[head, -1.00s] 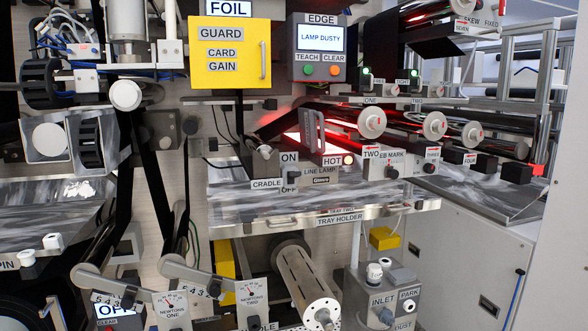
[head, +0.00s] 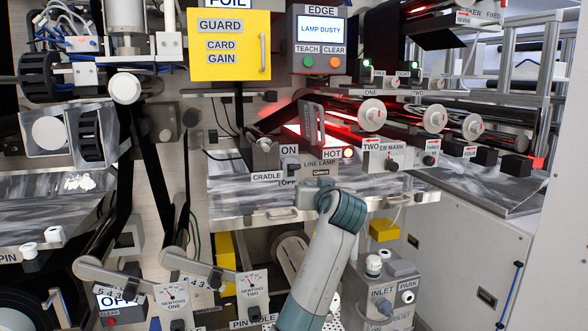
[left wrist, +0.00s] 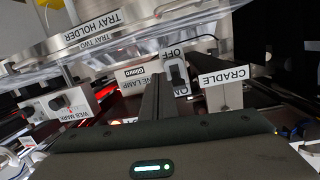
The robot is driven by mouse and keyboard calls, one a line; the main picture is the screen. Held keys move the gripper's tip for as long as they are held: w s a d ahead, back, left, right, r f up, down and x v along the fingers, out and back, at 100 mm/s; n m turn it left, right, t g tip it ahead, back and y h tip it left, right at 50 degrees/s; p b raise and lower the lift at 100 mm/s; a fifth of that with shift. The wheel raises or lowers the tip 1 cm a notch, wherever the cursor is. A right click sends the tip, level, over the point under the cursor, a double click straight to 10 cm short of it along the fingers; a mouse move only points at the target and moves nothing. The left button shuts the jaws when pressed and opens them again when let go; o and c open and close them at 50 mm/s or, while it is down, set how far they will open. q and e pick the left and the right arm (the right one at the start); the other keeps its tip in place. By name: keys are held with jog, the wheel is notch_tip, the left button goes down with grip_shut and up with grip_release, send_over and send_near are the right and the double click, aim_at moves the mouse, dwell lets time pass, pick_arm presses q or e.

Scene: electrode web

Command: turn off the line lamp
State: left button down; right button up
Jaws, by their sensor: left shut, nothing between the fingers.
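The line lamp (head: 311,122) glows red above its grey box marked LINE LAMP (head: 318,166). An amber light beside HOT (head: 348,153) is lit. The small lamp switch (left wrist: 176,74) sits between the OFF and ON labels in the left wrist view, which is upside down; I cannot tell its lever position. My left gripper (left wrist: 158,82) is shut and empty, its fingers pointing at the box just beside the switch. In the head view my left arm rises from the bottom, and its fingertips are hard to make out. My right gripper is not in view.
The CRADLE block (head: 265,158) stands left of the switch. The tray holder edge (head: 240,222) runs below the lamp box, and rollers (head: 371,111) and the WEB MARK box (head: 398,156) lie to the right. The EDGE panel (head: 319,40) reads LAMP DUSTY.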

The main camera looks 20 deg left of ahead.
aim_at(292, 169)
pick_arm(q)
jog(key=s+a+r+n+y, duration=0.1)
jog(key=s+r+n, duration=0.1)
jog(key=r, duration=0.8)
jog(key=shift+s+r+y, duration=0.15)
jog(key=shift+s+y, duration=0.25)
jog(key=shift+s, duration=0.2)
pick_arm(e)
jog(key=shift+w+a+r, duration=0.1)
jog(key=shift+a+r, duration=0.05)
pick_arm(q)
jog(key=shift+a, duration=0.1)
